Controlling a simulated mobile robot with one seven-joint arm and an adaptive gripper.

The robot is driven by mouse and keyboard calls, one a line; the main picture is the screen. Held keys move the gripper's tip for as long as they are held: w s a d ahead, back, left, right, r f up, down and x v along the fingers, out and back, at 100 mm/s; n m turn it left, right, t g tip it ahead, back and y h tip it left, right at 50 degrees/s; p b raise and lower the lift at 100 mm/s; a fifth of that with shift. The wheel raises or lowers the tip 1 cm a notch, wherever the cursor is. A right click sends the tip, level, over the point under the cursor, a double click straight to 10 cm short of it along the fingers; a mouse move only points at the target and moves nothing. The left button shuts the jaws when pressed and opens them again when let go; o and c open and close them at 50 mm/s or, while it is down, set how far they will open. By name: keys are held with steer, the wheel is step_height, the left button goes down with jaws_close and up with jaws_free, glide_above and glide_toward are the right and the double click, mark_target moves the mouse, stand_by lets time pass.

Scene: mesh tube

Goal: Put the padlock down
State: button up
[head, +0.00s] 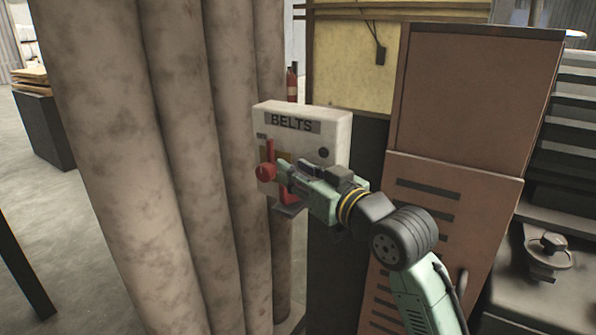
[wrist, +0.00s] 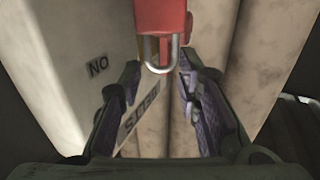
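The padlock (wrist: 160,18) has a red body and a metal shackle; in the wrist view it is just ahead of my fingertips, cut off by the top edge. In the head view my gripper (head: 281,170) is at the front of the pale BELTS box (head: 318,130). A red part below it (head: 288,194) looks like the padlock, mostly hidden.
A red switch handle (head: 265,172) is on the box front, close to my fingertips. Thick mottled columns (head: 180,150) stand to the left. A brown cabinet (head: 450,210) stands to the right. Bare floor (head: 35,200) shows at the far left.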

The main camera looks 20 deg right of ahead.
steer(key=shift+f, duration=0.2)
steer(key=shift+b+v, duration=1.75)
steer(key=shift+v, duration=4.2)
